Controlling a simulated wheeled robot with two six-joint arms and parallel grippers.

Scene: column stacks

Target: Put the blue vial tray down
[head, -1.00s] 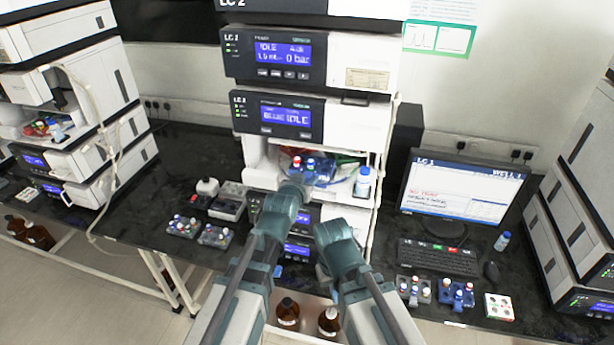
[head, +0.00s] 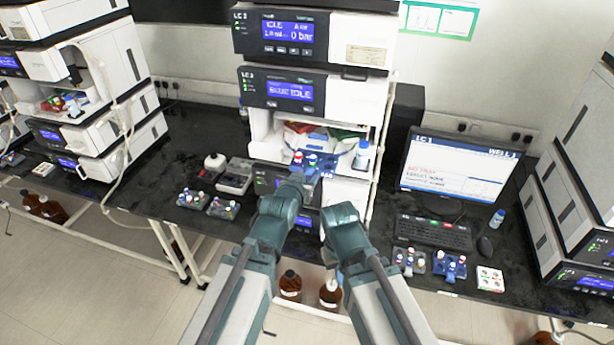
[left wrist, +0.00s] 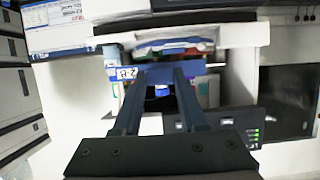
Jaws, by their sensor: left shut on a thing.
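The blue vial tray (head: 327,170) is in front of the open bay of the middle LC instrument in the head view, with red- and blue-capped vials in it. My left gripper (head: 298,178) is shut on it. The left wrist view shows the tray's blue edge with a white label (left wrist: 190,69) across the ends of my fingers. The tray looks held up in the air at the bay's mouth. My right gripper (head: 340,208) is lower and to the right; its fingers are hidden, so its opening cannot be seen.
Inside the bay (head: 262,128) are red and green items and a blue-capped bottle (head: 362,155). Grey vial trays (head: 192,199) sit on the black bench at left. Another blue tray (head: 449,270), a white tray (head: 490,279) and a keyboard (head: 433,233) are at right.

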